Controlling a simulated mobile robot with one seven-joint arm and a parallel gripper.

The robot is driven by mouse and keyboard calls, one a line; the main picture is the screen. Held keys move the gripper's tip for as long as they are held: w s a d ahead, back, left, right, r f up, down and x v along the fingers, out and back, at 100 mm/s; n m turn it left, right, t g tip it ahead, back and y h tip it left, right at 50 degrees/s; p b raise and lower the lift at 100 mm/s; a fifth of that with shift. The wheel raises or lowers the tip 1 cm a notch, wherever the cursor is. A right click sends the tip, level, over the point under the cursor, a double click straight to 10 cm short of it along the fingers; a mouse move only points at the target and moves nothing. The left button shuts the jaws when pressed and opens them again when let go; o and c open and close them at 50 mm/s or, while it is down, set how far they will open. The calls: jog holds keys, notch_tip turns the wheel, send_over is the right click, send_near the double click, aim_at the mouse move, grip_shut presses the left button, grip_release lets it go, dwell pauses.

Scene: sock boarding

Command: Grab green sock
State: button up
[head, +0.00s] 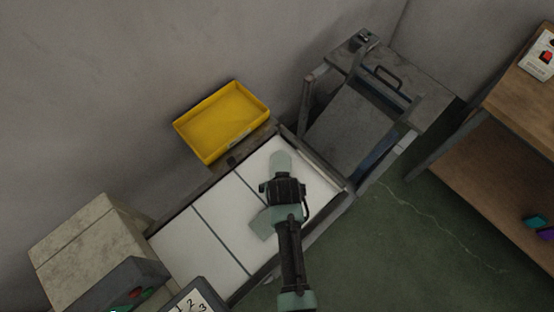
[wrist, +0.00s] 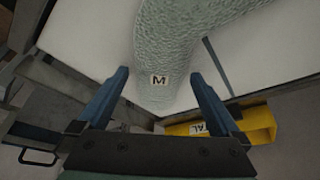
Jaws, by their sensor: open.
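The pale green sock (head: 281,161) lies on the white surface, partly hidden under my arm in the head view, with its other end showing lower left of the arm. In the wrist view the textured sock (wrist: 175,45) carries a white label marked "M" (wrist: 160,80) near its end. My gripper (wrist: 160,82) is open, its two blue fingers one on each side of the labelled end. I cannot tell whether the fingers touch the sock.
The white surface (head: 190,252) has dark dividing lines and clear room at left. A yellow tray (head: 222,121) sits behind it. A grey machine with a sloped panel (head: 350,126) adjoins the far right end. A beige box (head: 88,252) stands at left, a wooden shelf (head: 515,110) at right.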

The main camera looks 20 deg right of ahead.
jog(key=c, duration=1.2)
